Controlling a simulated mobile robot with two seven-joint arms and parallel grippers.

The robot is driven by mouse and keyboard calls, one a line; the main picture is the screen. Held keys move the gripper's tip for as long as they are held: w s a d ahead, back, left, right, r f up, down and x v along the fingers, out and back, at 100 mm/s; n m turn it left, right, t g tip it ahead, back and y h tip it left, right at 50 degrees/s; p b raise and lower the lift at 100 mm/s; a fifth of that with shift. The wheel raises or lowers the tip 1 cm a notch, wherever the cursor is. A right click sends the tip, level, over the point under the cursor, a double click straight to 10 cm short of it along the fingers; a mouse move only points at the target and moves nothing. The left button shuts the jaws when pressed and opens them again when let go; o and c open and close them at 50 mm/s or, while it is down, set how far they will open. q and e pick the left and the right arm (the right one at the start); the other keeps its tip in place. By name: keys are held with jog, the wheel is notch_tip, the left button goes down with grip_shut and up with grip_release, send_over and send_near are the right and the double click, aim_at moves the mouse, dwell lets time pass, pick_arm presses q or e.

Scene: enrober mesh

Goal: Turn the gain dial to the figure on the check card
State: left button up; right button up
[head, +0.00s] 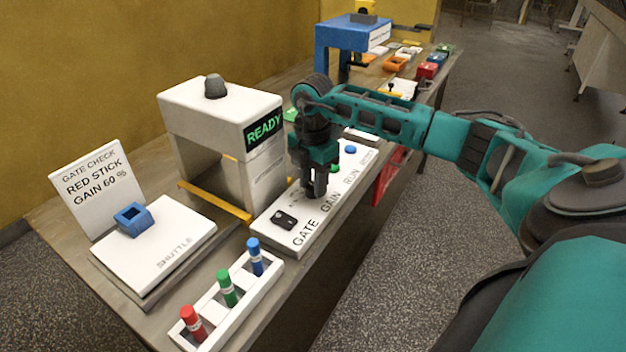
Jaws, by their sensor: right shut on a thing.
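The check card (98,185) stands at the left and reads "GATE CHECK, RED STICK, GAIN 60 %". The white control panel (283,241) lies along the table with the labels GATE, GAIN and RUN. My right gripper (316,193) points down at the panel beside the word GAIN and is shut on the gain dial. The fingers hide the dial and its scale, so its setting cannot be read. A black gate control (285,220) sits at the panel's near end. My left gripper is not in view.
A white gate (215,105) shows READY in green. The white shuttle plate (165,250) bears a blue holder (133,218) that looks empty. A rack (213,328) holds red (193,323), green (228,288) and blue (256,257) sticks. A blue stand (345,40) is farther back.

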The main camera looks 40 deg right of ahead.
jog(key=shift+r, duration=0.1)
jog(key=o, duration=1)
jog(key=shift+o, duration=0.2)
notch_tip(320, 180, up, 13)
